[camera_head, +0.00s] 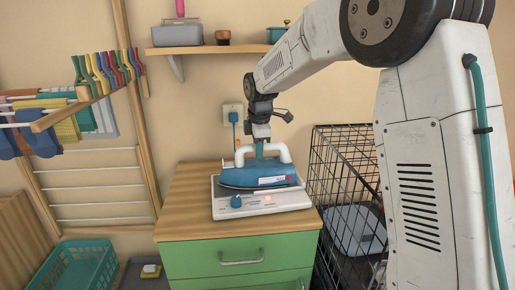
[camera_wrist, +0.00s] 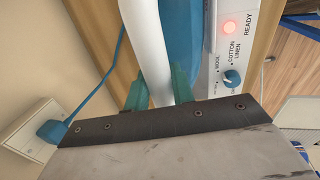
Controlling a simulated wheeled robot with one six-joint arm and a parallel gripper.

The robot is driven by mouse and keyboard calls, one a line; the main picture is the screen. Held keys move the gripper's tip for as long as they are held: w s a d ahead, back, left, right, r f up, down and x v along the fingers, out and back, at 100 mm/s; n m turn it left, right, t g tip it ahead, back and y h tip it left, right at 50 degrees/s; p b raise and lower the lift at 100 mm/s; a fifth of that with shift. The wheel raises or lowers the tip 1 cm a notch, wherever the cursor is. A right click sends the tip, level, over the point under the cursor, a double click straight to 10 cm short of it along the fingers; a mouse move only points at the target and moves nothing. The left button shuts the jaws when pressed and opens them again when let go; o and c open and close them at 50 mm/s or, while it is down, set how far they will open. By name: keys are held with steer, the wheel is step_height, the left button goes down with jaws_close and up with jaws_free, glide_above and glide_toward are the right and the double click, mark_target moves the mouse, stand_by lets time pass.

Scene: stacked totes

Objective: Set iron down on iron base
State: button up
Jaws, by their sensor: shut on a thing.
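The blue iron (camera_head: 255,178) with a white handle is over the white iron base (camera_head: 292,200), which stands on a green cabinet with a wooden top. The iron's body looks level and very close above the base; I cannot tell whether it touches. My gripper (camera_head: 259,150) is at the handle from above. In the wrist view my gripper's green fingers (camera_wrist: 155,90) are shut on the iron's white handle (camera_wrist: 150,45). The base (camera_wrist: 225,60) shows there with a lit red light, the word READY and a blue dial. The iron's soleplate is hidden.
A wall outlet (camera_head: 232,113) with a blue plug and cord is behind the cabinet (camera_head: 240,258). A black wire crate (camera_head: 345,165) stands close on the right. A drying rack (camera_head: 95,165) and teal basket (camera_head: 70,268) are on the left. A shelf (camera_head: 215,49) hangs above.

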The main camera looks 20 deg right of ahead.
steer(key=o, duration=1)
steer(key=shift+r, duration=0.1)
steer(key=shift+o, duration=0.2)
steer(key=v, duration=0.7)
steer(key=shift+r, duration=0.35)
steer(key=s+d+f+m, duration=0.1)
steer(key=s+m, duration=0.7)
steer(key=s, duration=1.3)
steer(key=s+d+f+m+g, duration=0.1)
steer(key=s+m, duration=0.7)
steer(key=s, duration=1.3)
steer(key=shift+s+d+f+m, duration=0.3)
steer(key=shift+d+f, duration=0.2)
steer(key=shift+f, duration=0.4)
